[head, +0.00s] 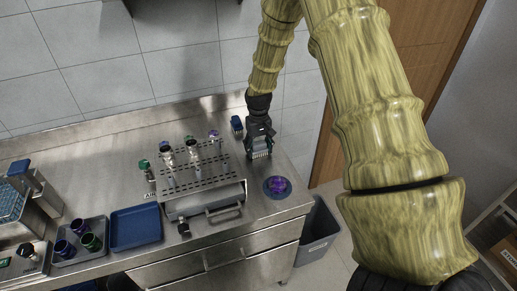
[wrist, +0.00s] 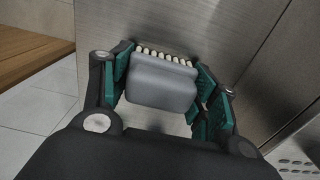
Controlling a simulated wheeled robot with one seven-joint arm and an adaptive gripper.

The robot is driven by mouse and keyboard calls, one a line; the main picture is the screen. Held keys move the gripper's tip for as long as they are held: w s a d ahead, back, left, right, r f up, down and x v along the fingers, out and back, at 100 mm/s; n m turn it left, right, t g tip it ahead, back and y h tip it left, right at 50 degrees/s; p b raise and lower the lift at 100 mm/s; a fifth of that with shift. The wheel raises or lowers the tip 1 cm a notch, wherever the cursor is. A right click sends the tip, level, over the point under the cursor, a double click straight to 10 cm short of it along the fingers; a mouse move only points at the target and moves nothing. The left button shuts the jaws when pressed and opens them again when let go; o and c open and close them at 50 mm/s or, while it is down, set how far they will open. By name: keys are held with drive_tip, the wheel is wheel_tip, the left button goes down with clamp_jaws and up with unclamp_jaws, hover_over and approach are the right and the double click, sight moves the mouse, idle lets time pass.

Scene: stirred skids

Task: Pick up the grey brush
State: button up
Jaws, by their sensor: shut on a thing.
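The grey brush (wrist: 160,82) sits between my gripper's fingers in the wrist view, a rounded grey block with a row of pale bristle tufts along its far edge. My gripper (wrist: 163,92) is shut on it, with green finger pads at its left and right sides. In the head view, my gripper (head: 259,140) points down over the right part of the steel counter (head: 283,162), with the brush (head: 260,154) at its tips. I cannot tell whether the brush touches the counter.
A perforated steel rack (head: 205,180) with several capped tubes stands left of my gripper. A blue object (head: 236,123) lies close behind it. A purple item on a round blue base (head: 277,187) is in front. A blue tray (head: 136,228) is further left; a grey bin (head: 318,235) stands below the counter.

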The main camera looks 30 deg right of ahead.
sight(258, 143)
drive_tip(key=shift+r+b, duration=1.05)
drive_tip(key=shift+r, duration=0.65)
drive_tip(key=s+a+b, duration=0.1)
drive_tip(key=s+a, duration=0.1)
drive_tip(key=s, duration=0.3)
drive_tip(key=s+a+r+b, duration=0.1)
drive_tip(key=s+a, duration=0.1)
drive_tip(key=s, duration=0.2)
drive_tip(key=s+a+b, duration=0.2)
drive_tip(key=s, duration=0.3)
drive_tip(key=shift+s+a+r, duration=0.25)
drive_tip(key=shift+s+r, duration=0.05)
